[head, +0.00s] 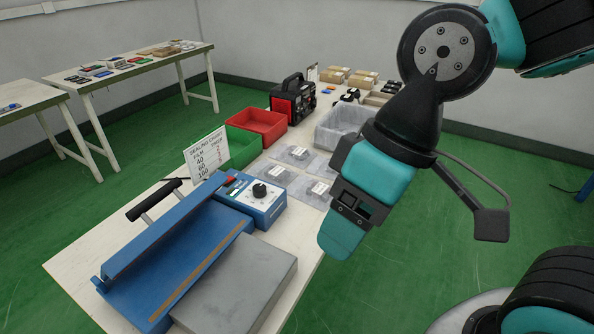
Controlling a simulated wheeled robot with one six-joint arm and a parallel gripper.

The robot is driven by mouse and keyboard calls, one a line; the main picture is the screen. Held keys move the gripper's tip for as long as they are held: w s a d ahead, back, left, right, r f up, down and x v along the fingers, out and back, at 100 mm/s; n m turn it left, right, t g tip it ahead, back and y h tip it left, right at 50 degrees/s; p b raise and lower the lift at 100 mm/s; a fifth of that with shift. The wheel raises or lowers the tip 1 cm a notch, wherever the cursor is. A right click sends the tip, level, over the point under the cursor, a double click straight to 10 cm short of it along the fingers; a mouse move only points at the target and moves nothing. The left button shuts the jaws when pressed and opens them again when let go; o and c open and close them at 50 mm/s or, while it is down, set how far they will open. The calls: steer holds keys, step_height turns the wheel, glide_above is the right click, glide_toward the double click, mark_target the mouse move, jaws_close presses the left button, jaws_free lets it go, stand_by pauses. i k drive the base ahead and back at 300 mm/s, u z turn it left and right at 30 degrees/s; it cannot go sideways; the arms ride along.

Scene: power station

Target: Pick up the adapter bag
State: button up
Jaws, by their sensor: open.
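Several clear plastic bags with white labels lie flat on the white table, in the middle of the head view. One bag (299,153) lies nearest the red bin, one (280,174) lies at the left, and one (319,188) lies at the right, close to my arm. Their contents are too small to tell which one holds the adapter. My gripper (343,238) hangs to the right of the bags and in front of them, by the table's right edge. It is open, and no object shows in it. My arm hides part of the table behind it.
A blue sealer (185,250) with a grey plate (245,285) fills the near table. A sign (207,160) stands beside green (243,145) and red (257,124) bins. A grey bin (345,125) stands behind the bags.

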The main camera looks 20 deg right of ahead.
mark_target(269, 172)
steer(key=z, duration=1.65)
steer(key=i, duration=2.1)
steer(key=u, duration=4.1)
